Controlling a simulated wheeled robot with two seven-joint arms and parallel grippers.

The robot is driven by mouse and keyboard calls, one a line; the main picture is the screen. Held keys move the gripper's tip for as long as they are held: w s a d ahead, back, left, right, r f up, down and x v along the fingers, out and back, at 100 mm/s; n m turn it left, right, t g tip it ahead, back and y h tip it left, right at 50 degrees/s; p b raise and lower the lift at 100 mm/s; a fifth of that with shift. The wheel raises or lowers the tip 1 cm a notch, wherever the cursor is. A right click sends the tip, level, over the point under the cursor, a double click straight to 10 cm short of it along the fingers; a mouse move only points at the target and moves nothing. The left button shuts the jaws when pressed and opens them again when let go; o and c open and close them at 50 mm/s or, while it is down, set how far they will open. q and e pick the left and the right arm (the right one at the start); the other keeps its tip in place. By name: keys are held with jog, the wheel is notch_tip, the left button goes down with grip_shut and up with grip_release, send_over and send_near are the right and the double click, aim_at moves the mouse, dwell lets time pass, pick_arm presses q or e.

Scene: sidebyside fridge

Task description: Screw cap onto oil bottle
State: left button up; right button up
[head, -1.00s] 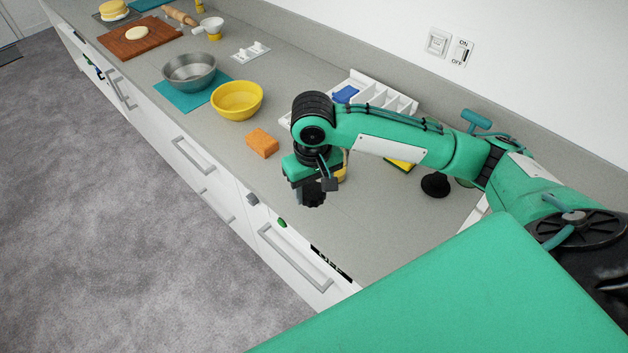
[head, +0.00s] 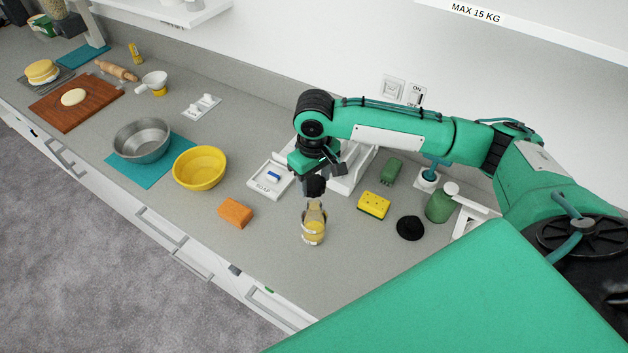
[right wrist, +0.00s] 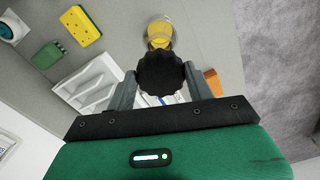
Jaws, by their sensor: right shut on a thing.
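The oil bottle (head: 313,232) stands upright on the counter, with yellow oil inside and a pale clear neck. My right gripper (head: 318,182) is shut on a black ridged cap (head: 314,188), which shows just above the bottle's neck in the head view. In the right wrist view the cap (right wrist: 162,72) sits between the two fingers of my right gripper (right wrist: 158,80) and hides part of the bottle (right wrist: 159,32) beyond it. I cannot tell how large the gap between cap and bottle is. My left gripper is not in view.
An orange sponge (head: 236,213) and a yellow bowl (head: 199,168) are left of the bottle. A yellow sponge (head: 373,205), black round thing (head: 410,229) and green jar (head: 440,205) are right.

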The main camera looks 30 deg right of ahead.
aim_at(316, 200)
jog(key=shift+r, duration=0.15)
jog(key=shift+s+r, duration=0.3)
jog(key=shift+s, duration=0.15)
jog(key=shift+w, duration=0.15)
jog(key=shift+f, duration=0.8)
jog(key=shift+f+b, duration=0.3)
jog(key=shift+f, duration=0.05)
jog(key=shift+f+b, duration=0.35)
jog(key=shift+f, duration=1.45)
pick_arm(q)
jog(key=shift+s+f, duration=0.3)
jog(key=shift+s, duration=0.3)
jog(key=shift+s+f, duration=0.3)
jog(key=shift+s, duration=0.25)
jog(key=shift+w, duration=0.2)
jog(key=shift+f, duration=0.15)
pick_arm(e)
jog(key=shift+f, duration=1.25)
